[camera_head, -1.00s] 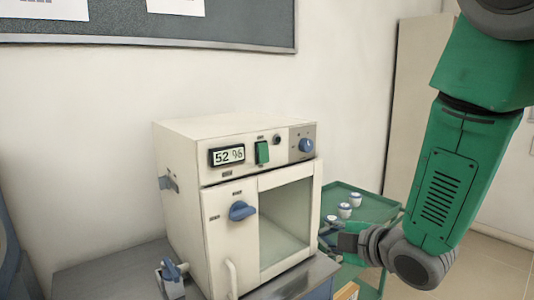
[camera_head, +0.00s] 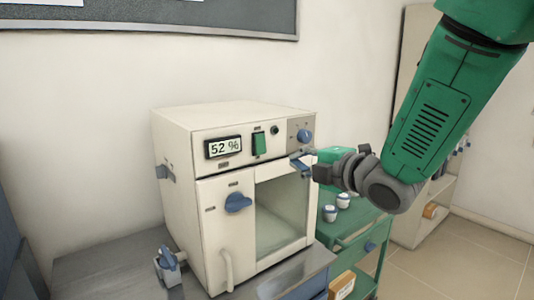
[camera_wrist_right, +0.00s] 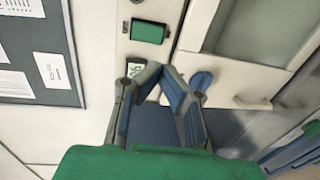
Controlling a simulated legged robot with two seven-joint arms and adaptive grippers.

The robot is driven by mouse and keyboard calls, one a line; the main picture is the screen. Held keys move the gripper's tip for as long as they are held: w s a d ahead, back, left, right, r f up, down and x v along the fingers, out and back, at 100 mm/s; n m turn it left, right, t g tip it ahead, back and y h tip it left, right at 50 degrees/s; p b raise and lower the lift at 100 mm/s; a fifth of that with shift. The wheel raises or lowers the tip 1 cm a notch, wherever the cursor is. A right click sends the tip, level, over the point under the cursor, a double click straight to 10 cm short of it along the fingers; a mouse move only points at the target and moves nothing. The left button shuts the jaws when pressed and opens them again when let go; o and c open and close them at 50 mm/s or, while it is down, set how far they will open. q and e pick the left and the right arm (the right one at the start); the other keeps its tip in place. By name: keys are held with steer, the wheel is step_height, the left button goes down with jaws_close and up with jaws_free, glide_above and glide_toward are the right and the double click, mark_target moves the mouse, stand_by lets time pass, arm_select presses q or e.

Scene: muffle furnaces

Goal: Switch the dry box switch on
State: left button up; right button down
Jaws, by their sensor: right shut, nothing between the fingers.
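The dry box (camera_head: 180,135) is a cream cabinet on a grey counter, with a glass window in its front. Its green switch (camera_head: 259,144) sits on the top panel between the display (camera_head: 225,147), reading 52 %, and a small black button (camera_head: 274,130). The green switch (camera_wrist_right: 147,31) also shows in the right wrist view, just beyond the fingertips. My right gripper (camera_head: 298,160) is shut and empty, in front of the panel's right part, below and right of the switch. In the right wrist view its fingertips (camera_wrist_right: 162,72) converge near the display. My left gripper is out of view.
A blue dial (camera_head: 305,136) is at the panel's right end, close to my right gripper. A blue door knob (camera_head: 238,202) and white handle (camera_head: 227,270) stick out in front. A green cart (camera_head: 350,230) with white jars stands at right. A blue-levered fixture (camera_head: 168,265) is at lower left.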

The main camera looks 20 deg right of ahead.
mark_target(262, 153)
steer(key=p+x, duration=0.2)
steer(key=x, duration=0.9)
